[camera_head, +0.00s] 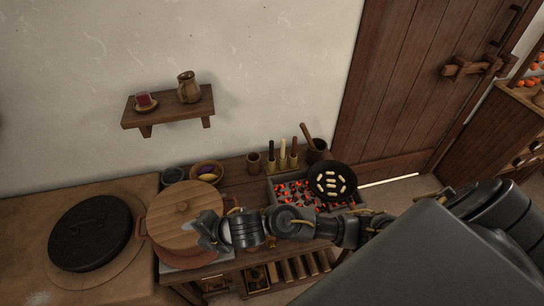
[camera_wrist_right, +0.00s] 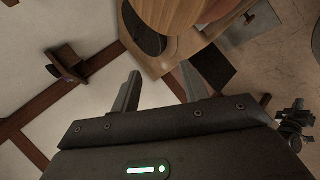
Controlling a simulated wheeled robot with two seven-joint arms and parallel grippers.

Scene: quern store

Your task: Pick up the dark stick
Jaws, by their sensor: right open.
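Several slim upright sticks stand in a row in a holder behind the brazier in the head view. My right gripper (camera_head: 207,234) is over the right part of a round wooden lid, left of and nearer than the sticks. In the right wrist view its two fingers (camera_wrist_right: 160,78) are spread apart with nothing between them. The sticks cannot be made out in the wrist view. My left gripper is not in view.
A lidded clay pot (camera_head: 175,220) stands under my right gripper. A glowing brazier (camera_head: 287,192) carries a black pan (camera_head: 332,181). A wall shelf (camera_head: 165,108) is above.

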